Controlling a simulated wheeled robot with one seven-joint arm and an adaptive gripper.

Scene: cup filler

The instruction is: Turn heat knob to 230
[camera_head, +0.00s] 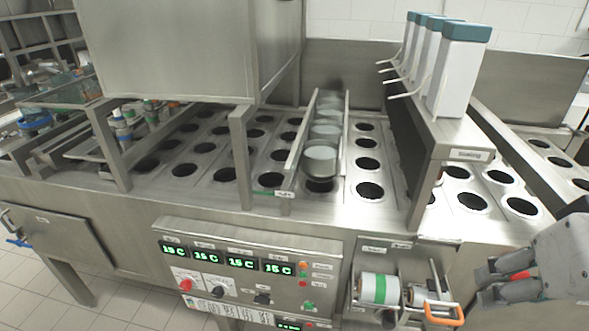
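The control panel (240,262) is on the front of the steel machine. It has a row of green displays (228,261) that seem to read about 15 C. The labels are too small to read, so I cannot tell which knob is for heat. My gripper (484,286) is at the right edge, well to the right of the panel and apart from it. Its two fingers point left with a gap between them, and nothing is held.
A bracket with a green-banded roll (379,289) and an orange handle (443,315) sits between the panel and my gripper. Above are the worktop with round holes, a row of cups (320,158) and teal-topped dispensers (458,70). Tiled floor (115,305) shows at lower left.

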